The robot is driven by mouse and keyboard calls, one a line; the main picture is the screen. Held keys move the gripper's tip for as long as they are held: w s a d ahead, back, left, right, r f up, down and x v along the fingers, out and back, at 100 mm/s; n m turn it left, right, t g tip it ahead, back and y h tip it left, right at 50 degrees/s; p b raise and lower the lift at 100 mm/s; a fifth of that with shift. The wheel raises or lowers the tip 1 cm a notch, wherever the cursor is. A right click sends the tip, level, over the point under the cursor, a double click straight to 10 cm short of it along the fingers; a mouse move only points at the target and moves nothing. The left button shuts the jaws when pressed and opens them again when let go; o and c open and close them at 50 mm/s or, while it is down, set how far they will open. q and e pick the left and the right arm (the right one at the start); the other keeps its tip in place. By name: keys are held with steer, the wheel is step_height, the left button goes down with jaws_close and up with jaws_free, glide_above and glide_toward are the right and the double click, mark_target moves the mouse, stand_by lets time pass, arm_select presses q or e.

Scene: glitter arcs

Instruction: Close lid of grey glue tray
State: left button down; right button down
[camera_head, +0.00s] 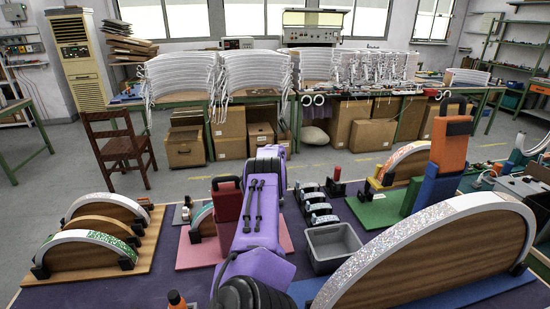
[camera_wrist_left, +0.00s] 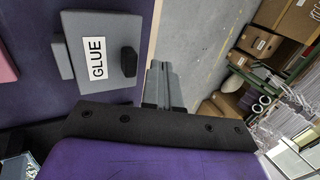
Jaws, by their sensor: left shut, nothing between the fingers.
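The grey glue tray (camera_wrist_left: 112,28) shows in the left wrist view, on the dark purple mat near its far edge. Its flat grey top carries a white GLUE label (camera_wrist_left: 96,58) and a black handle (camera_wrist_left: 129,61); a small grey block is on the opposite side. The top looks flat and covering, but I cannot tell whether it is fully down. My left gripper (camera_wrist_left: 165,88) is shut and empty, apart from the tray and beside it. In the head view I cannot make out the tray; my purple left arm blocks part of the mat. My right gripper is not in view.
A pink board (camera_head: 285,236) with a red block (camera_head: 228,205) lies beside my left arm. An open grey bin (camera_head: 332,240) stands to its right. Wooden arc forms stand left (camera_head: 95,260) and right (camera_head: 440,255). A wooden chair (camera_head: 118,148) stands beyond the table.

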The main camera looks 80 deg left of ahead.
arm_select(q)
steer(key=shift+s+r+p, duration=0.1)
steer(key=shift+r+p, duration=0.9)
steer(key=shift+p, duration=0.05)
steer(key=p+v, duration=0.8)
steer(key=v, duration=0.2)
steer(key=shift+d+f, duration=0.1)
steer(key=shift+f, duration=0.05)
